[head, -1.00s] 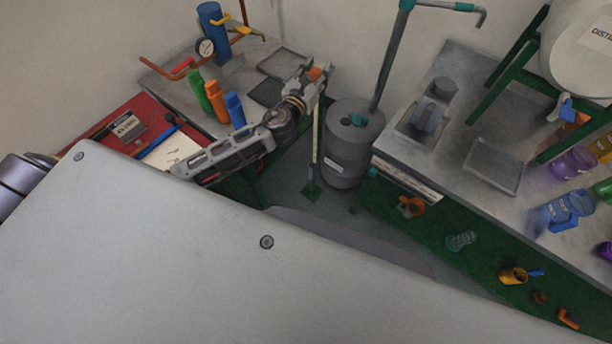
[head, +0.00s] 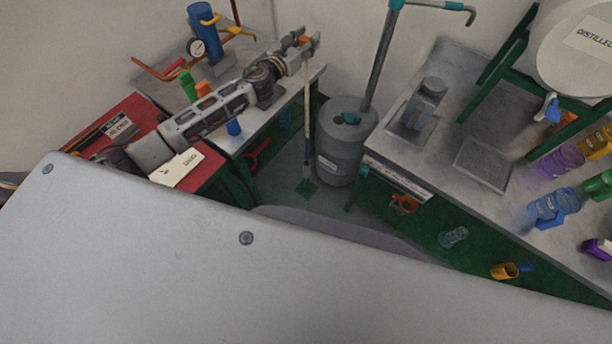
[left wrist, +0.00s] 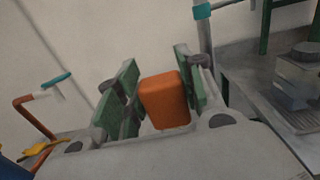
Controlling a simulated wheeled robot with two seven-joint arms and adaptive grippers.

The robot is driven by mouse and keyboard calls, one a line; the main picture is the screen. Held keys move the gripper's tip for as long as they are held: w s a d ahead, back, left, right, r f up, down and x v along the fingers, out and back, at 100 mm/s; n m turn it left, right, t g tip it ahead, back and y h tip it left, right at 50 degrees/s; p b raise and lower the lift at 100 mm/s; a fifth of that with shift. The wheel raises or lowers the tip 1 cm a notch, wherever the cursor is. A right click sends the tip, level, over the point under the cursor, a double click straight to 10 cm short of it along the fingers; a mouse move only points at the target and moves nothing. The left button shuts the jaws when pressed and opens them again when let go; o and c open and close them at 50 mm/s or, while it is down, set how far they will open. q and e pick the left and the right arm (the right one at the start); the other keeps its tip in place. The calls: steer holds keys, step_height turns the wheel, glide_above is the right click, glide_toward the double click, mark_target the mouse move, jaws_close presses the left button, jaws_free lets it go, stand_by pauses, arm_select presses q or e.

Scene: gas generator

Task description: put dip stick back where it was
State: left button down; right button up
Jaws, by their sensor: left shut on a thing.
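My left gripper (head: 306,42) is shut on the orange handle (left wrist: 165,100) of the dip stick. In the left wrist view the handle sits between the green finger pads of the gripper (left wrist: 157,78). In the head view the pale, thin dip stick (head: 307,95) hangs nearly upright below the gripper. I cannot tell whether its lower end touches the green piece (head: 307,188) near the floor. The grey barrel (head: 340,155) with a teal cap stands just right of the stick. The stick is outside the barrel. My right gripper is not in view.
A pipe (head: 378,65) rises behind the barrel. On the left table (head: 265,122) are a blue cylinder (head: 202,35) with a gauge and coloured bottles. The right bench (head: 450,125) carries a grey tray (head: 483,165), bottles and a large tank (head: 575,55).

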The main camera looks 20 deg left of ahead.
arm_select(q)
steer(key=shift+w+f+h, duration=0.2)
steer(key=shift+f+h, duration=0.1)
steer(key=shift+f, duration=0.15)
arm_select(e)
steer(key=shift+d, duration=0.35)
arm_select(q)
steer(key=shift+f, duration=0.15)
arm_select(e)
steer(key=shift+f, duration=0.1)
